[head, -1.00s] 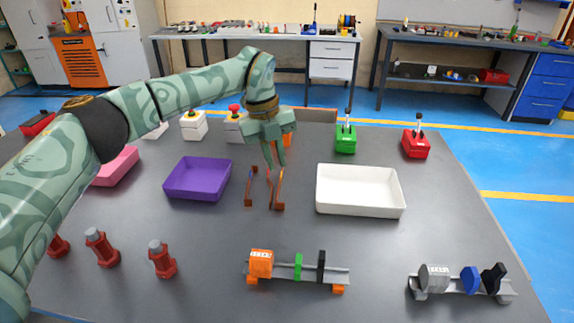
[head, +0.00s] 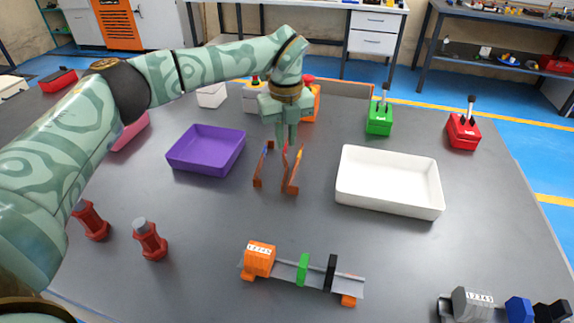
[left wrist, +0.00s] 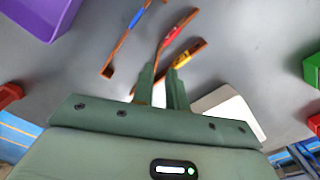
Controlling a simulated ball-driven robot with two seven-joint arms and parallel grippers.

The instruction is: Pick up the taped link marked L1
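Three bent copper links stand on the grey table: a blue-taped link (head: 265,160), a red-taped link (head: 284,166) and a yellow-taped link (head: 296,170). No L1 mark can be read on any of them. The left wrist view shows the blue-taped link (left wrist: 133,24), the red-taped link (left wrist: 172,34) and the yellow-taped link (left wrist: 184,57) beyond the fingers. My left gripper (head: 286,146) points down at the links, fingers slightly apart and nothing visibly clamped. In the wrist view its fingertips (left wrist: 165,66) are near the red-taped and yellow-taped links. My right gripper is out of view.
A purple tray (head: 206,165) is left of the links and a white tray (head: 390,205) right. An orange-ended rail stand (head: 320,279) is in front. Red posts (head: 150,240) stand front left. Green (head: 379,118) and red (head: 463,132) lever boxes stand behind.

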